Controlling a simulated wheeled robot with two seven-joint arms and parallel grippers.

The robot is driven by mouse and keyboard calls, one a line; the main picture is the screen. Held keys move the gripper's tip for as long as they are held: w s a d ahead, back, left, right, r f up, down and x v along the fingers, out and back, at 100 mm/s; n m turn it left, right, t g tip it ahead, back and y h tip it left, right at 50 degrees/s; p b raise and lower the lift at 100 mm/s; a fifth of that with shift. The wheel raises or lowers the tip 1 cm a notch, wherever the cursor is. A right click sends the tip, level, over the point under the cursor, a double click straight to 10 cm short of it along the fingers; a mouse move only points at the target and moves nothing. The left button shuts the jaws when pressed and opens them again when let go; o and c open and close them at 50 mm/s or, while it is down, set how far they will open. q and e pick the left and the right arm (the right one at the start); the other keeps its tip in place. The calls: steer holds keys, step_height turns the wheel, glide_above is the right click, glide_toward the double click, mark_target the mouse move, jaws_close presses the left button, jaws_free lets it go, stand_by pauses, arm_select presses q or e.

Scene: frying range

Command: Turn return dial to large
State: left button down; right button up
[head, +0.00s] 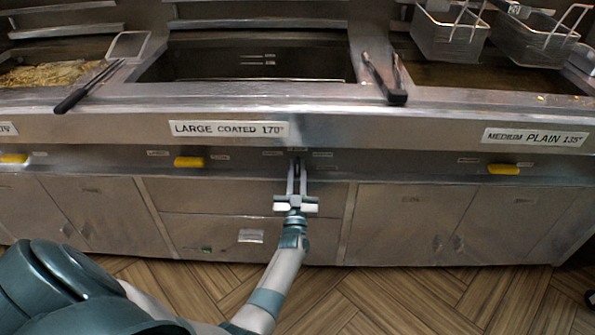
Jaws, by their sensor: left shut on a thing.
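My left gripper (296,172) reaches up to the front panel of the frying range, below and just right of the sign reading LARGE COATED 170° (229,129). It is shut on a small dark thing at the panel, which looks like the return dial (297,161). The fingers hide most of the dial, so its pointing direction cannot be told. Small labels (322,154) sit around it on the panel, too small to read. My right gripper is not in view.
Yellow handles (189,162) (503,169) stick out along the same panel. Above are the fryer vats, a dark-handled skimmer (85,92), tongs (385,80) and wire baskets (450,35). Steel cabinet doors (410,222) stand below; the wood floor (420,298) is clear.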

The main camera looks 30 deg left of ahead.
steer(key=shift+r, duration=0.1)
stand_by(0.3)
arm_select(q)
steer(key=c, duration=1.6)
jaws_free()
steer(key=shift+c, duration=0.2)
steer(key=shift+s+f, duration=0.1)
